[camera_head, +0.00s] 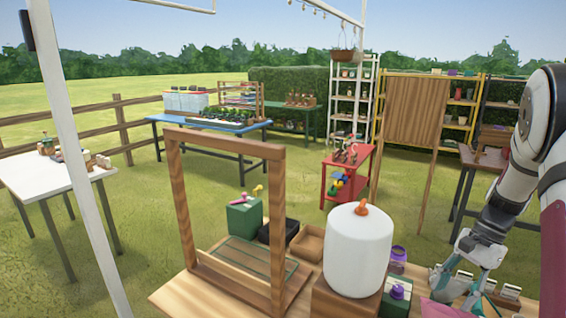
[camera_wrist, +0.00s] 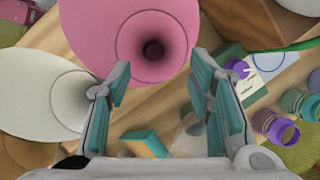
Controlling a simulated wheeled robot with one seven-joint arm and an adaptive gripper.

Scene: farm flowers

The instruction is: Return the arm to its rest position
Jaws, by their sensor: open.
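My gripper (camera_head: 464,282) is at the lower right of the head view, low over the right end of the wooden table (camera_head: 190,296). In the wrist view my gripper (camera_wrist: 160,90) has its two teal-padded fingers spread apart, with nothing between the pads. A pink round vessel (camera_wrist: 112,30) with a dark central hole lies beyond the fingertips. It shows partly in the head view as a pink shape (camera_head: 440,312) beside the gripper. My arm comes down from the right edge of the head view.
A white cylinder (camera_head: 357,250) with an orange top stands left of my gripper, and a wooden frame (camera_head: 184,220) further left. Purple-topped jars (camera_wrist: 272,124) and a white cone-like vessel (camera_wrist: 60,100) lie close around the fingers. Open grass lies behind the table.

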